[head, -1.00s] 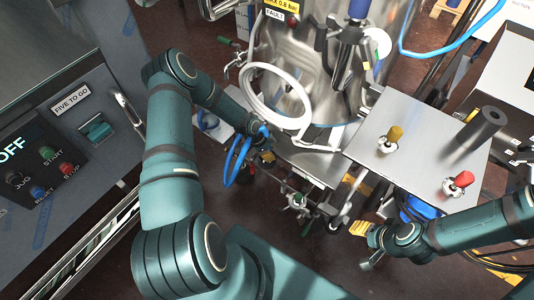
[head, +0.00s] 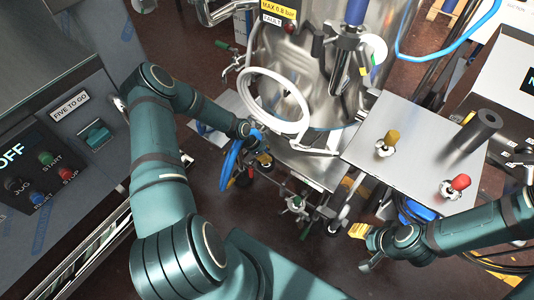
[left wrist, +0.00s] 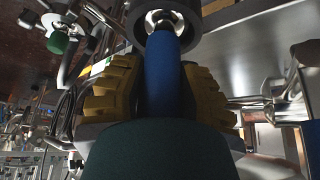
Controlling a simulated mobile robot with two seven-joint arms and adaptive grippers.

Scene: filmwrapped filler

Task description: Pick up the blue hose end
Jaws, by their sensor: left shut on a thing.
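The blue hose end (left wrist: 162,72) shows in the left wrist view between the yellow ridged fingers of my left gripper (left wrist: 160,95), which are shut on it. A silver fitting (left wrist: 162,20) with a dark ring around it sits at the far end of the blue piece; whether the two are joined, I cannot tell. In the head view, the blue hose (head: 231,165) hangs in a loop beside my left gripper (head: 261,150), which is small and partly hidden there. My right gripper (head: 374,250) is at the lower right, and its fingers are unclear.
A steel tank with a white ring (head: 250,98) stands just beyond the left gripper. A steel table (head: 420,145) with a yellow knob (head: 391,137) and a red knob (head: 460,182) is to the right. A control cabinet (head: 75,115) stands at left. Valves and pipework sit below the tank.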

